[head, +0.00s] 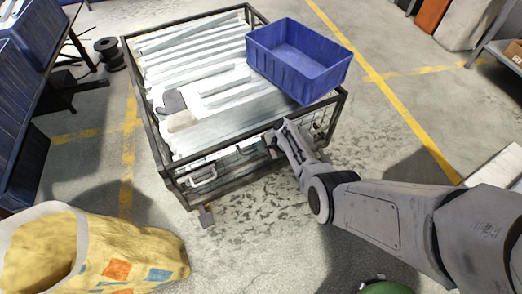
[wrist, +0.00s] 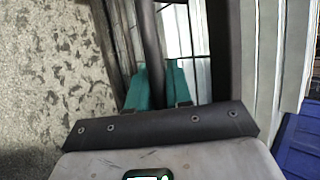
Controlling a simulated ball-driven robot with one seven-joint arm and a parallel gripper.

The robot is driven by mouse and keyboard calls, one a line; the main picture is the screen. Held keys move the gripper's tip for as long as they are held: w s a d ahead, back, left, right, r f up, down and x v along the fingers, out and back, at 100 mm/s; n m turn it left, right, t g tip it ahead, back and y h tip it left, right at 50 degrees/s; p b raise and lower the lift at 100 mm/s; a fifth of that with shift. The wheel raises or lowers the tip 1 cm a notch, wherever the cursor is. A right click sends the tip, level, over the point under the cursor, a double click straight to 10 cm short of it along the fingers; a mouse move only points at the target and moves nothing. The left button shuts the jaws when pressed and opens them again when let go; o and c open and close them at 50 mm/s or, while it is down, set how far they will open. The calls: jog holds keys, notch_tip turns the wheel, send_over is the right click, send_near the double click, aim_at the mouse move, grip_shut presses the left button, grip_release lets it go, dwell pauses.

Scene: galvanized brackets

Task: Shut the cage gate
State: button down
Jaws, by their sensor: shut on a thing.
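The cage (head: 160,143) is a dark metal frame filled with long galvanized brackets (head: 190,60). Its gate (head: 225,172) appears to be the low mesh panel on the near side, with a pale handle (head: 204,181) toward the left. My gripper (head: 272,142) is at the right part of that near side. In the wrist view its teal fingers (wrist: 160,88) are closed around a dark bar (wrist: 152,45), which looks like part of the gate. I cannot tell how far the gate stands open; my arm hides part of the near right corner.
A blue bin (head: 325,72) sits on the brackets at the cage's right. Gloves (head: 174,103) lie on the brackets. A yellow sack (head: 130,250) stands front left, and blue crates (head: 22,110) are at far left. Open floor (head: 400,125) lies right of the cage.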

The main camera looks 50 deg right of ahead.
jog(key=shift+s+f, duration=0.1)
jog(key=shift+f, duration=0.05)
jog(key=c, duration=1.1)
grip_release()
jog(key=shift+r, duration=0.2)
jog(key=shift+s+r+p, duration=0.15)
jog(key=shift+r+p, duration=0.05)
jog(key=shift+p, duration=0.15)
jog(key=p+v, duration=0.4)
jog(key=v, duration=0.6)
jog(key=shift+s+p, duration=0.1)
jog(key=shift+p, duration=0.25)
jog(key=shift+a, duration=0.1)
